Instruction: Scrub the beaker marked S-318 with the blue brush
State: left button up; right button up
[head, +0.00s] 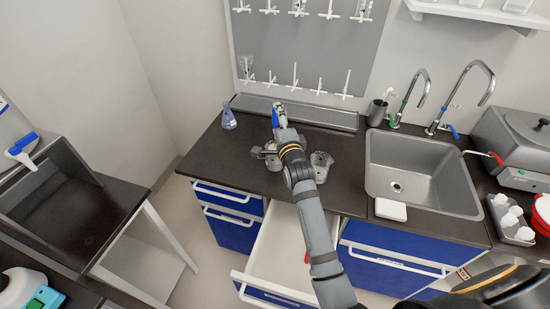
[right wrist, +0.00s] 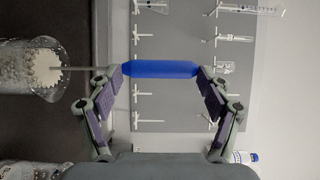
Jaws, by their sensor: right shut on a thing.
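My right gripper (head: 280,121) is shut on the blue handle of the brush (head: 275,117) above the counter's back part. In the right wrist view the blue brush (right wrist: 160,69) lies between the fingers of the gripper (right wrist: 161,78). Its thin shaft leads to a pale bristle head (right wrist: 40,70), which overlaps a clear beaker (right wrist: 62,50) and appears inside it. In the head view one glass beaker (head: 321,160) stands right of my arm. Another glass vessel (head: 271,157) is partly hidden left of it. I cannot read any S-318 mark. My left gripper is not in view.
A drawer (head: 279,255) stands open below my arm. A pegboard (head: 305,45) rises behind.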

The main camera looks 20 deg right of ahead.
notch_tip(320, 180, up, 12)
jog(key=p, duration=0.9)
jog(key=shift+f, duration=0.15)
jog(key=w+d+r, duration=0.5)
jog(key=w, duration=0.3)
jog(key=shift+w+d+p, duration=0.15)
jog(key=shift+d+p, duration=0.15)
jog(key=shift+p, duration=0.05)
jog(key=shift+f, duration=0.1)
